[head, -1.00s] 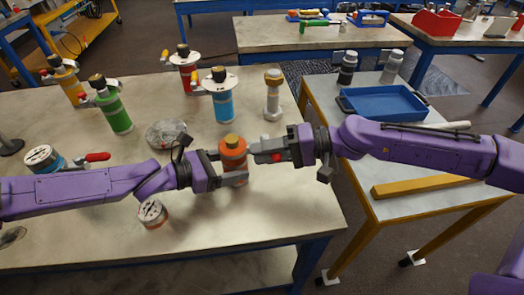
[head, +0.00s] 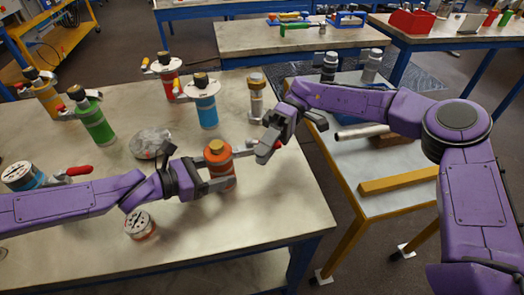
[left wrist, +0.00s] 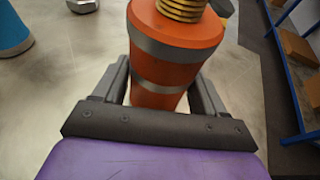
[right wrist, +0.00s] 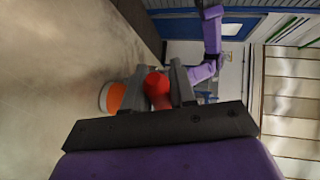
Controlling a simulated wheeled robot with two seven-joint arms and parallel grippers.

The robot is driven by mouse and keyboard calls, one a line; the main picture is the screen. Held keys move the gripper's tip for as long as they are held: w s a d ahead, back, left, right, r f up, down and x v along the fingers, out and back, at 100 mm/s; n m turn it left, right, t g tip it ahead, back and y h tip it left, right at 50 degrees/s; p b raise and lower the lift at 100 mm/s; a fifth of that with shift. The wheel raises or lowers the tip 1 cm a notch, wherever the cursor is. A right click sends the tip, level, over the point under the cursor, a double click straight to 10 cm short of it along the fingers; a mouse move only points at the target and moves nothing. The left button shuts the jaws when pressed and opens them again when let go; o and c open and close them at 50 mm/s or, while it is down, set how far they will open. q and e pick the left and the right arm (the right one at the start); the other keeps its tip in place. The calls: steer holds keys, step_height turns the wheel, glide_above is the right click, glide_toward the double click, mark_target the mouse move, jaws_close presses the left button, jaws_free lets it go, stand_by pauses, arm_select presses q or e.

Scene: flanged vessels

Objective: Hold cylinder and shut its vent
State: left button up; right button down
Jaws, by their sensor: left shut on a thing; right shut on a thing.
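The orange cylinder (head: 220,163) with a brass-coloured cap stands upright near the front right of the table. My left gripper (head: 222,176) is shut around its body from the left. In the left wrist view the orange cylinder (left wrist: 160,70) sits between both fingers. The vent's grey lever (head: 244,153) sticks out to the right from the cylinder's top. My right gripper (head: 268,146) is shut on the lever's red end. The red handle end (right wrist: 157,87) shows between the fingers in the right wrist view, beside the orange body. The vent's inside is hidden.
Green (head: 97,125), blue (head: 207,108), red and yellow cylinders stand farther back. A side table (head: 350,165) adjoins at right.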

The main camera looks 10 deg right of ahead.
steer(key=n+g+h, duration=0.2)
steer(key=shift+w+d+h, duration=0.15)
steer(key=shift+w+h, duration=0.1)
steer(key=shift+h, duration=0.05)
steer(key=shift+d+n+g+h, duration=0.1)
steer(key=shift+n+g+h, duration=0.25)
steer(key=shift+n, duration=0.25)
steer(key=shift+w+f, duration=0.1)
steer(key=shift+w, duration=0.05)
steer(key=c, duration=1)
jaws_free()
steer(key=shift+d, duration=0.1)
